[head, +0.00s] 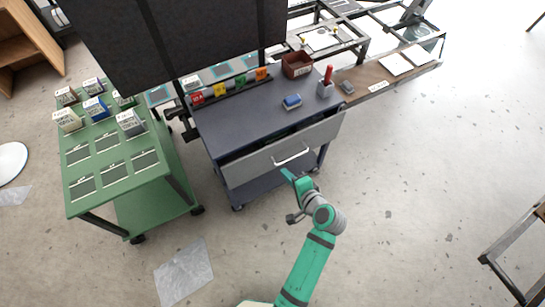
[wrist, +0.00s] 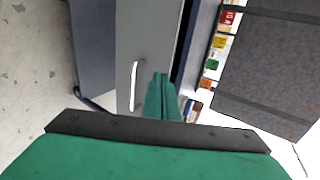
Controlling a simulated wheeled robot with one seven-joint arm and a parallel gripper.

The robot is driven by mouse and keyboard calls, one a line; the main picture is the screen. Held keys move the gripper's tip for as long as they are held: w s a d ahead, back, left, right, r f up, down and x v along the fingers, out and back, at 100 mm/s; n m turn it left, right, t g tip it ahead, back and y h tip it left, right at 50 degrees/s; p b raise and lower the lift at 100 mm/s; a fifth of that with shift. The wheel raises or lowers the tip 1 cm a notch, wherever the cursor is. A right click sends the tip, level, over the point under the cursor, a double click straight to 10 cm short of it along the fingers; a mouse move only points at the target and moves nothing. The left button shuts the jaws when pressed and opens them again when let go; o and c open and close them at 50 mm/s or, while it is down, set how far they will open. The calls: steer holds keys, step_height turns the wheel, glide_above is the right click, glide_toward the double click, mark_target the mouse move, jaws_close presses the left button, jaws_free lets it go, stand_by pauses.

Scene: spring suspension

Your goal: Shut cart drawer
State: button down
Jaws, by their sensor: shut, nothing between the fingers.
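The dark blue-grey cart (head: 240,115) stands in the middle of the head view. Its grey drawer (head: 250,166) is pulled out at the front, with a dark gap showing behind the front panel. A pale handle (head: 291,156) is on the drawer front; the handle also shows in the wrist view (wrist: 134,86), left of my fingers. My gripper (head: 286,173) is shut and empty, close to the drawer front just below the handle. In the wrist view my gripper's green fingertips (wrist: 160,77) lie together over the drawer panel (wrist: 152,40). I cannot tell whether they touch it.
A green cart (head: 115,165) with several small boxes stands to the left. On the cart top are a blue block (head: 292,101), a red bin (head: 297,65) and coloured labelled bins (head: 230,86). A dark board (head: 185,35) rises behind. A plastic sheet (head: 184,273) lies on the floor.

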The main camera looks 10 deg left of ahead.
glide_toward(266, 150)
step_height(266, 150, down, 3)
steer(key=w, duration=0.1)
steer(key=shift+w+a, duration=1.05)
steer(key=shift+w, duration=0.05)
steer(key=shift+w+a, duration=0.45)
steer(key=shift+w, duration=0.05)
steer(key=w+a, duration=0.2)
steer(key=w, duration=0.1)
steer(key=shift+w+a, duration=0.2)
steer(key=shift+w, duration=0.05)
steer(key=shift+w+a, duration=0.15)
steer(key=shift+r, duration=0.1)
